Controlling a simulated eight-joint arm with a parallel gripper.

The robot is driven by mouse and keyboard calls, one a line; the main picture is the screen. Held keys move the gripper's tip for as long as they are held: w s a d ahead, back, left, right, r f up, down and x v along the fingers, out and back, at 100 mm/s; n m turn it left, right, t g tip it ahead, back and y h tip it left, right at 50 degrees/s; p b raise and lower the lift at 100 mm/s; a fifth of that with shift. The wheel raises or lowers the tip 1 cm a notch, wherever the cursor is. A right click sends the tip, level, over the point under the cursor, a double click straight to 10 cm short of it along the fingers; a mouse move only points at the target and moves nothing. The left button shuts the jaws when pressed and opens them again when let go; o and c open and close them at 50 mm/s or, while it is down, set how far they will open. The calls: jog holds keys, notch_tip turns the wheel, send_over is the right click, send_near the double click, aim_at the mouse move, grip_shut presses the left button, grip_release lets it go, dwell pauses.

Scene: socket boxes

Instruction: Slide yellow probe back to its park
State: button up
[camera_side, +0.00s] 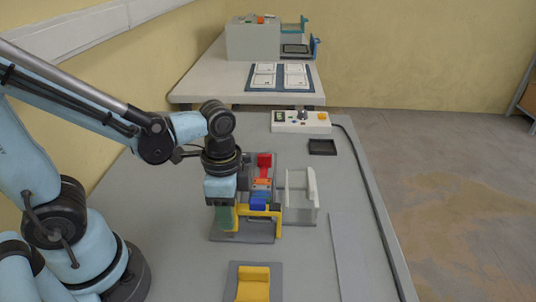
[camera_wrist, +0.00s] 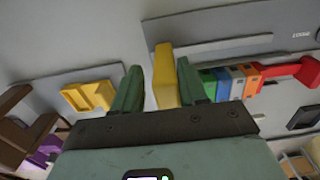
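A yellow probe (camera_wrist: 165,75) stands as an upright-looking bar between the two green fingers of my gripper (camera_wrist: 160,88) in the wrist view. The fingers are apart, with a thin gap on the left of the bar; contact on the right is unclear. In the side view my gripper (camera_side: 225,215) is low over the grey fixture plate, beside the yellow part (camera_side: 272,213) and the blue block (camera_side: 259,200). Its far finger and the probe's lower end are partly hidden there. I cannot tell which spot is the park.
A row with an orange block (camera_side: 262,184) and a red part (camera_side: 264,160) lies behind. A white bracket (camera_side: 302,195) stands to the right. Another yellow piece (camera_side: 254,283) sits on a grey plate in front. A control box (camera_side: 300,121) and a black tray (camera_side: 322,147) are further back.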

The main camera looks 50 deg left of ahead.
jog(key=shift+o, duration=0.5)
jog(key=shift+r, duration=0.1)
jog(key=shift+w+r, duration=0.1)
jog(key=shift+r, duration=0.2)
notch_tip(320, 180, up, 11)
jog(key=shift+r, duration=0.15)
jog(key=shift+a, duration=0.1)
jog(key=w+a+f+n+t, duration=0.3)
jog(key=w+a+n+t, duration=0.1)
jog(key=n+t, duration=0.3)
jog(key=shift+a+f+n, duration=0.3)
jog(key=shift+a+n, duration=0.2)
jog(key=shift+n, duration=0.5)
